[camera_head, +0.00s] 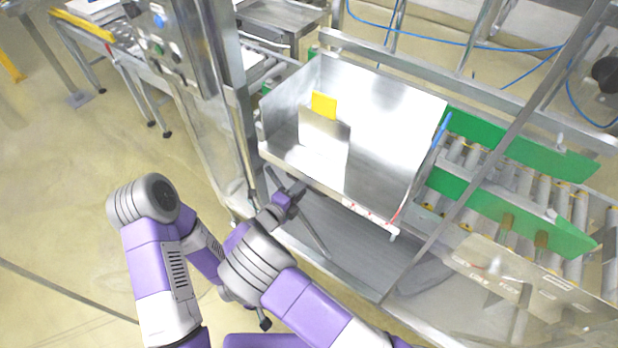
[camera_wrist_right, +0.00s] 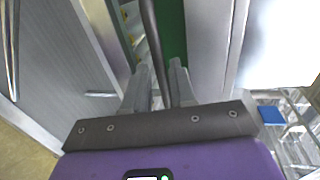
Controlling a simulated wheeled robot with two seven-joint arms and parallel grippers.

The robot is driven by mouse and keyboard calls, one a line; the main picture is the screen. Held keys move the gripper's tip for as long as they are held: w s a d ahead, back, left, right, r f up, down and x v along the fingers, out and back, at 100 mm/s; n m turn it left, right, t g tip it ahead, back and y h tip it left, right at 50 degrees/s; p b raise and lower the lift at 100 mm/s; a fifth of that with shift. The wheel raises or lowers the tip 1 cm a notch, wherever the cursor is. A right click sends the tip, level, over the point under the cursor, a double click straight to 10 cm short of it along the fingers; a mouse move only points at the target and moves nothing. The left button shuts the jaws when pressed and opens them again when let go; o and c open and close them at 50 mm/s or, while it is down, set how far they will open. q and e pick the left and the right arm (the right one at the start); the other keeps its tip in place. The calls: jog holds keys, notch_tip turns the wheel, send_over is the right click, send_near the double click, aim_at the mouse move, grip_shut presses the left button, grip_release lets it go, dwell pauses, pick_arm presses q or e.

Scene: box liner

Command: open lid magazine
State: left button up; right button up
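The lid magazine (camera_head: 385,140) is a shiny, open-topped sheet-metal bin in the middle of the head view, with a yellow tab (camera_head: 324,105) on an inner plate. My right gripper (camera_head: 292,194) is at its lower left front edge. A thin dark bar (camera_head: 314,236) slants down from the gripper. In the right wrist view the two grey fingers (camera_wrist_right: 160,85) stand close on either side of the dark bar (camera_wrist_right: 149,25) and look shut on it; the exact contact is hard to see. Of my left gripper, only a dark tip (camera_head: 265,323) seems to show beside the right arm.
A roller conveyor (camera_head: 520,185) with green side guards (camera_head: 510,210) lies to the right. A metal post with a button panel (camera_head: 165,30) stands on the left. A diagonal frame bar (camera_head: 500,150) crosses the right side.

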jog(key=shift+x, duration=2.55)
jog(key=shift+s+d, duration=0.1)
grip_shut()
jog(key=shift+b, duration=0.3)
